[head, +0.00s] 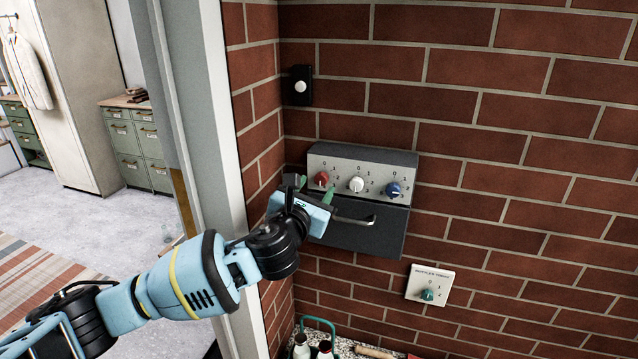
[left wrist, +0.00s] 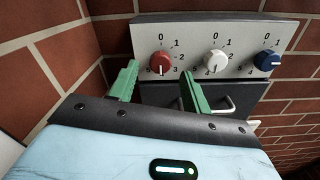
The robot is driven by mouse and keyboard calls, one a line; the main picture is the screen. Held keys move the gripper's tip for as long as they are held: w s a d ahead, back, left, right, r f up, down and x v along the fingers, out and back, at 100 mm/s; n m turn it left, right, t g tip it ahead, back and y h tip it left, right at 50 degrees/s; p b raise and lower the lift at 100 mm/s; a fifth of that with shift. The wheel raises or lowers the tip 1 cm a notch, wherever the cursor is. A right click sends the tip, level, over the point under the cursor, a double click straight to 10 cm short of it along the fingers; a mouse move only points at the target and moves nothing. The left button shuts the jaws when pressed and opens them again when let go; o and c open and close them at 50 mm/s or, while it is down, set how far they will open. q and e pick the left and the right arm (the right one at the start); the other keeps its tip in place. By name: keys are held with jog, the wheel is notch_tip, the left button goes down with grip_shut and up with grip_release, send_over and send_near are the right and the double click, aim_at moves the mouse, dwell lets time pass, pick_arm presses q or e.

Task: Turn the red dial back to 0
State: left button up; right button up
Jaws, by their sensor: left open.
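The red dial (head: 320,179) is the leftmost of three knobs on a grey panel (head: 377,161) on the brick wall. In the left wrist view the red dial (left wrist: 162,62) has a pale mark that appears to point downward, away from the 0 above it; the exact number is unclear. My left gripper (head: 315,189) is just in front of the panel's left end. Its green fingers (left wrist: 157,82) are open and empty, one to each side of the red dial in the picture, and seem short of touching it. My right gripper is not in view.
The white dial (head: 356,185) and blue dial (head: 393,189) sit to the right. A dark box with a handle (head: 354,220) is below the panel. A switch plate with a teal knob (head: 429,286) is lower right. A door frame (head: 205,110) stands left.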

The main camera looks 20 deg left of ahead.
aim_at(320, 181)
pick_arm(q)
jog(key=shift+w+d, duration=0.1)
jog(key=shift+w, duration=1.55)
jog(key=c, duration=1)
